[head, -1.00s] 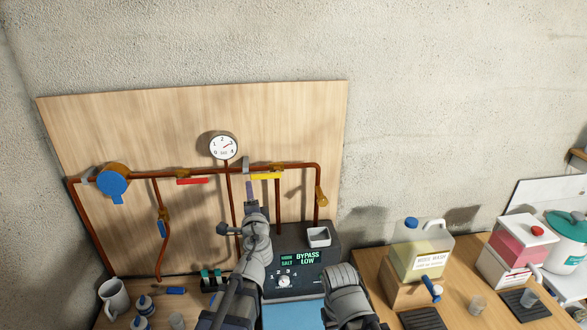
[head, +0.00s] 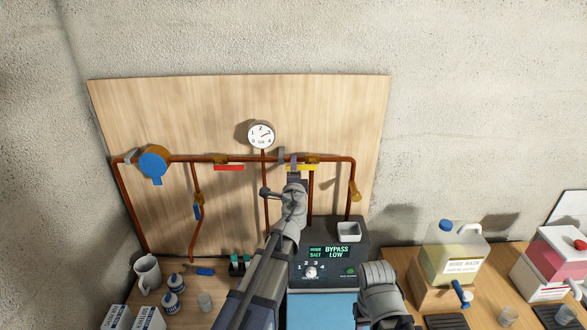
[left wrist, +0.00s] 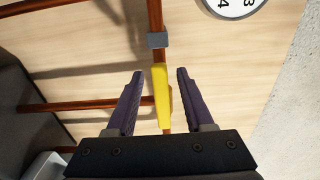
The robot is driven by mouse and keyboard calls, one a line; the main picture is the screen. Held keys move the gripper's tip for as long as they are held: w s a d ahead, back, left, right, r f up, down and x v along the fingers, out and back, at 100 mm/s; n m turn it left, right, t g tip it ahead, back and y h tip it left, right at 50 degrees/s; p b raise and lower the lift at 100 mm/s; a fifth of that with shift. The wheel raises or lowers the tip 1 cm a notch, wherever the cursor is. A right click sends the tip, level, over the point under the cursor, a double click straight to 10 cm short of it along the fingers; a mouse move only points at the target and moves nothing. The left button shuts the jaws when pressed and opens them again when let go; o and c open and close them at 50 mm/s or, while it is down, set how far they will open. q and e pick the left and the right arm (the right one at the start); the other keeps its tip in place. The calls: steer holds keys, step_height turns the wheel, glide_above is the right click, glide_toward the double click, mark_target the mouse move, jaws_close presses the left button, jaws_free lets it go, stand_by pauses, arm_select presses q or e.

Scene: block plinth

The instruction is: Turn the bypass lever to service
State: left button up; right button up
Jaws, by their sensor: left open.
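A yellow lever handle (head: 305,167) lies along the horizontal copper pipe on the wooden board, partly hidden by my left gripper (head: 293,161). In the left wrist view the yellow handle (left wrist: 160,95) runs between the two dark fingers of my left gripper (left wrist: 160,74), which is open. Gaps show on both sides of the handle. A red lever handle (head: 229,168) sits on the same pipe to the left, and a blue one (head: 198,212) on a vertical branch. No label on the levers is readable. My right gripper is not in view.
A pressure gauge (head: 261,135) stands above the pipe. A grey pipe clamp (left wrist: 157,40) is just beyond the yellow handle. A blue round housing (head: 154,162) is at the pipe's left. A mug (head: 147,273), bottles and a jug (head: 452,252) stand on the bench below.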

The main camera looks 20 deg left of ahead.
arm_select(q)
steer(key=shift+w, duration=0.15)
jaws_close()
stand_by(0.4)
stand_by(1.0)
